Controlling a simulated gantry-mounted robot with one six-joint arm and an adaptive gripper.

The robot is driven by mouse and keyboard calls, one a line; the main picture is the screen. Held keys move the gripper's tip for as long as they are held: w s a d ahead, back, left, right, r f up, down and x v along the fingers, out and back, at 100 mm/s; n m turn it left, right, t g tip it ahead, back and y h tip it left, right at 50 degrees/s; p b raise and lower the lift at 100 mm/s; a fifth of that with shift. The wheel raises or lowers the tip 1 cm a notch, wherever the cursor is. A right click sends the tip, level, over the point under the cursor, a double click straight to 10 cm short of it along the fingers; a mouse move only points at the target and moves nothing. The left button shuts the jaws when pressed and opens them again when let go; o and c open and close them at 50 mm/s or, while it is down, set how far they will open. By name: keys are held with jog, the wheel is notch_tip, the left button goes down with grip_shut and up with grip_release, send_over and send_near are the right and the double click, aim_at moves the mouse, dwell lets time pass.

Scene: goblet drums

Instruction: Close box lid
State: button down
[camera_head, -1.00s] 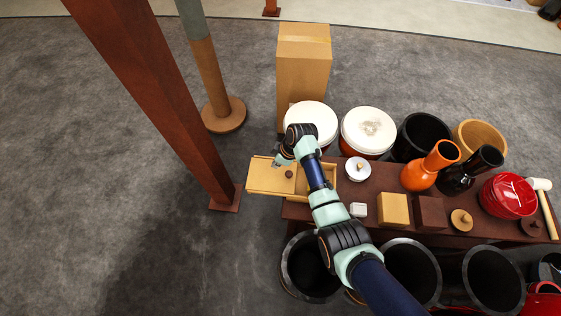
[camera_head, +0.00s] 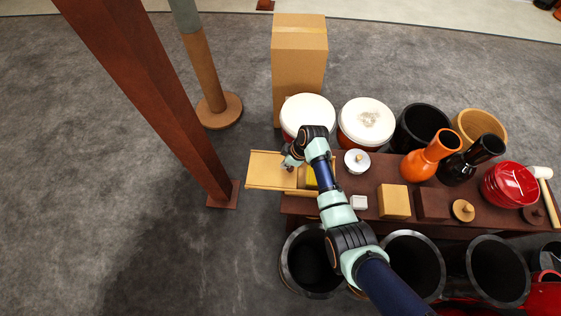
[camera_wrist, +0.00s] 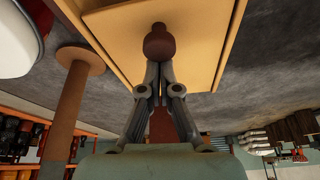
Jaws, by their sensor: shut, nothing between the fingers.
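The light wooden box (camera_head: 303,188) stands at the left end of the dark red table. Its flat lid (camera_head: 265,168) is slid out to the left, past the table's end, leaving the box partly open. Something yellow (camera_head: 312,178) shows in the opening; my arm hides part of it. The lid carries a round dark brown knob (camera_wrist: 159,42). My gripper (camera_wrist: 160,68) is shut and empty, its fingertips right at the knob; I cannot tell if they touch it. In the head view my gripper (camera_head: 289,163) is over the lid's right part.
White-topped drums (camera_head: 308,112) stand behind the table. A white lidded pot (camera_head: 357,161), a small white box (camera_head: 359,202) and a wooden block (camera_head: 394,201) are right of my arm. A red post (camera_head: 190,140) rises left of the lid.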

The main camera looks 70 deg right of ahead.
jog(key=s+d+p, duration=0.3)
jog(key=s, duration=1.1)
jog(key=shift+s+d+p, duration=0.25)
jog(key=shift+d+p, duration=0.05)
jog(key=shift+p, duration=0.05)
jog(key=shift+w, duration=0.1)
